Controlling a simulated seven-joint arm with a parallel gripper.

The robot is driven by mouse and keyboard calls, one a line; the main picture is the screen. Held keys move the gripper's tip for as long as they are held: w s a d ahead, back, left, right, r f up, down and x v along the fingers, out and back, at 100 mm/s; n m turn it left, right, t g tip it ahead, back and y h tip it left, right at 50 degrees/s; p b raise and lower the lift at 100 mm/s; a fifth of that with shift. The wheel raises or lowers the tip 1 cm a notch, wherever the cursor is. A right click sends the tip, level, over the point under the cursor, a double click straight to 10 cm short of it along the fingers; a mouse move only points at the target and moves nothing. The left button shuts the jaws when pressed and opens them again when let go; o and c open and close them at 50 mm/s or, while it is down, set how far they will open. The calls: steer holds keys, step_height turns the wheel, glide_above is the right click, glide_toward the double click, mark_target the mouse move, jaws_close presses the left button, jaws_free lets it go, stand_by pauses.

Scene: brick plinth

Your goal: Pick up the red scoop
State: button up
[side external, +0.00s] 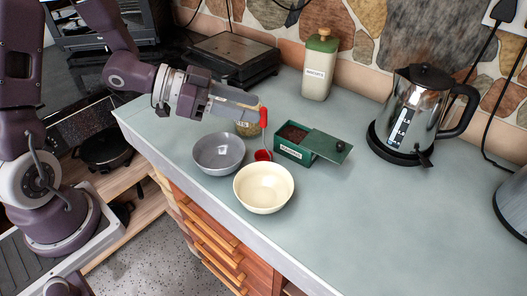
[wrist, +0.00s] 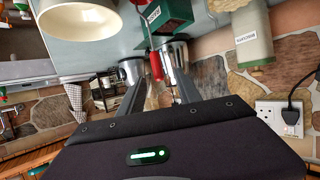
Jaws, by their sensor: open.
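The red scoop shows in the side view with its thick red handle (side external: 263,117) upright, a thin stem below, and its small red bowl (side external: 262,155) low by the counter, between the bowls and the green box. My gripper (side external: 257,107) reaches in from the left, its fingers level with the handle. In the wrist view the red scoop (wrist: 156,66) shows between the two finger tips of my gripper (wrist: 158,72). The gripper is open. I cannot tell whether a finger touches the handle.
A grey bowl (side external: 219,168) and a cream bowl (side external: 263,201) stand close in front. A green box (side external: 293,153) with dark contents and a slid-open lid (side external: 327,148) is just right. A jar (side external: 246,128) is partly hidden behind the gripper. A kettle (side external: 410,105) stands farther right.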

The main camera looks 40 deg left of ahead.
steer(key=f+x, duration=0.1)
steer(key=x, duration=0.6)
steer(key=shift+s, duration=0.1)
jaws_close()
